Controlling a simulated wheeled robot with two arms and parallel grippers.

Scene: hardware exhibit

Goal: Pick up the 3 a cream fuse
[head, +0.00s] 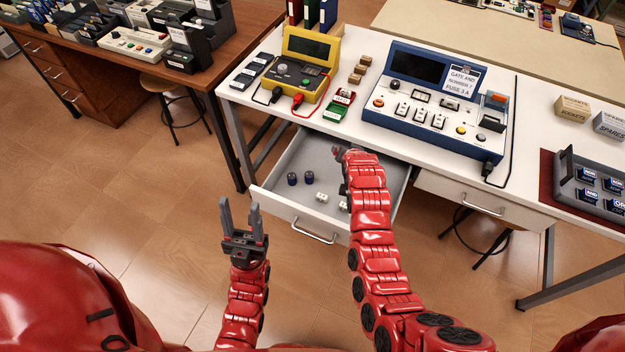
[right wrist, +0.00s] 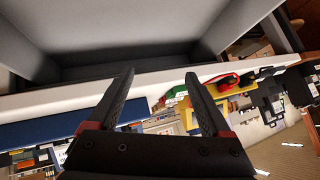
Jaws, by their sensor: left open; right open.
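Two small white or cream pieces, the nearer-left one (head: 321,197) and one beside my arm (head: 343,207), lie in the open drawer (head: 275,187). They may be fuses; no rating is legible on them. My right gripper (head: 341,151) is at the drawer's back, under the table edge, partly hidden by my arm. In the right wrist view the same gripper (right wrist: 160,74) is open with nothing between its fingers. My left gripper (head: 240,204) is open and empty, in front of the drawer's left side. My right arm hides part of the drawer floor.
A grey tray (head: 592,180) is right.

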